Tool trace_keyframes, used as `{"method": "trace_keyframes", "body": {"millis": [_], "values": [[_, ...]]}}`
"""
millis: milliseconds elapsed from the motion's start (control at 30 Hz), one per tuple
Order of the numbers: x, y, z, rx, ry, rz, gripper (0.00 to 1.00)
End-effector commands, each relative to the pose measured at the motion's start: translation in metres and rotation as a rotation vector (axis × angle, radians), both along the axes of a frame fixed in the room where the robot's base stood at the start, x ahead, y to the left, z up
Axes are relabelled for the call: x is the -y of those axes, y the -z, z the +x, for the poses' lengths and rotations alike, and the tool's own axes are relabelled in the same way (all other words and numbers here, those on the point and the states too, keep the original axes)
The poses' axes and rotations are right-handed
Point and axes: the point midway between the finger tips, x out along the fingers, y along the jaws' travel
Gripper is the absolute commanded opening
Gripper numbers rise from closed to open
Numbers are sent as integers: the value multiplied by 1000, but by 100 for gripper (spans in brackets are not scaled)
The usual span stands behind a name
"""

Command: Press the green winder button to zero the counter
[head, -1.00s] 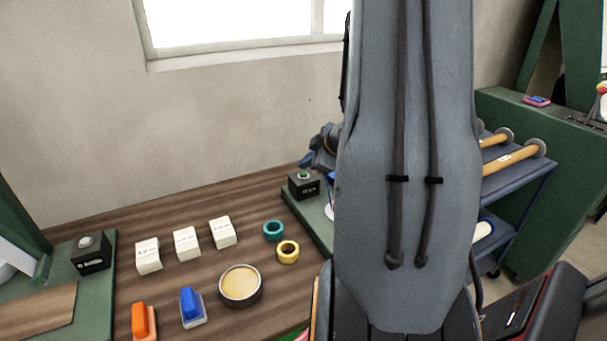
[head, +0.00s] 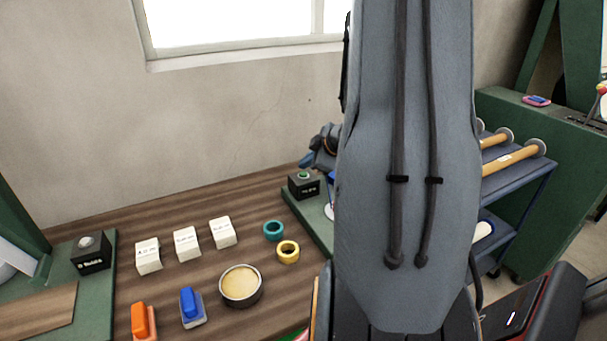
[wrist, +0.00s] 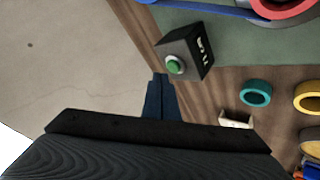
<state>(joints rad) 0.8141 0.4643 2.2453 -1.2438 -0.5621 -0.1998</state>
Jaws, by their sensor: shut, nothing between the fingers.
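The green winder button (head: 304,174) sits on top of a small black counter box (head: 305,189) at the back of the green board. In the wrist view the round green button (wrist: 175,65) faces me on the box (wrist: 200,48), which shows white characters I cannot read surely. My gripper (head: 306,163) shows partly from behind my arm, with its blue fingertips close to and above the button. In the wrist view the blue fingers of my gripper (wrist: 160,80) are together and empty, just beside the button. I cannot tell whether they touch it.
A teal tape roll (head: 273,230) and a yellow one (head: 288,252) lie on the wooden bench. Several white blocks (head: 186,244), a round tin (head: 241,286) and another black box (head: 91,252) stand further left. The wall (head: 230,120) is close behind. My arm hides the winder's right side.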

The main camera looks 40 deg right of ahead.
Motion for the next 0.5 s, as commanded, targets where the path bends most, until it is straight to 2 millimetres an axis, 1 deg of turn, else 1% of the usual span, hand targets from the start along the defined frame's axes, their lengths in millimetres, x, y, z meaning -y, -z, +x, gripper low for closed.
{"method": "trace_keyframes", "body": {"millis": [233, 500], "values": [[0, 1, 0, 0, 0, 0, 0], [0, 9, 0, -1, -1, 1, 0]]}}
